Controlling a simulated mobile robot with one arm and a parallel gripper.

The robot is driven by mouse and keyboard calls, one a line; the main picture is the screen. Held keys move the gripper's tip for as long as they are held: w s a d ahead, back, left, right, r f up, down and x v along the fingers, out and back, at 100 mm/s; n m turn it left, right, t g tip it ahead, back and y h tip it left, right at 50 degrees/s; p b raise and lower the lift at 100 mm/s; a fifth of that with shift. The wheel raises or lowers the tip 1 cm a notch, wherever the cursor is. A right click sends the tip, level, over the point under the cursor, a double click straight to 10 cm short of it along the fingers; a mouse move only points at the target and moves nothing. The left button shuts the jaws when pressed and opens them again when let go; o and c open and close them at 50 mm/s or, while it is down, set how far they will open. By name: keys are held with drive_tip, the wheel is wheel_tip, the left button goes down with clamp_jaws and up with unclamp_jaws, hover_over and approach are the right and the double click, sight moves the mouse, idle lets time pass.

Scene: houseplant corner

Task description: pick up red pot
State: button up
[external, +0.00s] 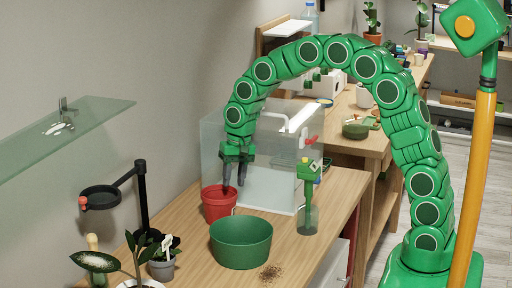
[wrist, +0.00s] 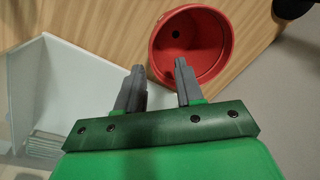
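The red pot (external: 218,205) stands on the wooden bench in the external view, behind the green bowl. In the wrist view the red pot (wrist: 222,48) is seen from above; it looks empty, with a dark hole in its bottom. My gripper (external: 235,189) points down at the pot's right side in the external view. In the wrist view my gripper (wrist: 158,68) has its two grey fingers apart with nothing held. The right finger overlaps the pot's near rim and the left finger is outside it. Whether they touch the pot I cannot tell.
A green bowl (external: 241,243) stands close in front of the pot. A clear-walled box (external: 212,150) is right behind it. A green-topped clear container (external: 308,205) stands to the right. A black stand (external: 142,200) and potted plants (external: 162,262) are at left. Spilled soil (external: 270,272) lies in front.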

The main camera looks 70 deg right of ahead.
sight(235, 198)
drive_tip(key=shift+a+f, duration=0.1)
drive_tip(key=shift+f, duration=0.8)
wheel_tip(235, 198, down, 5)
drive_tip(key=shift+s+a, duration=0.15)
clamp_jaws()
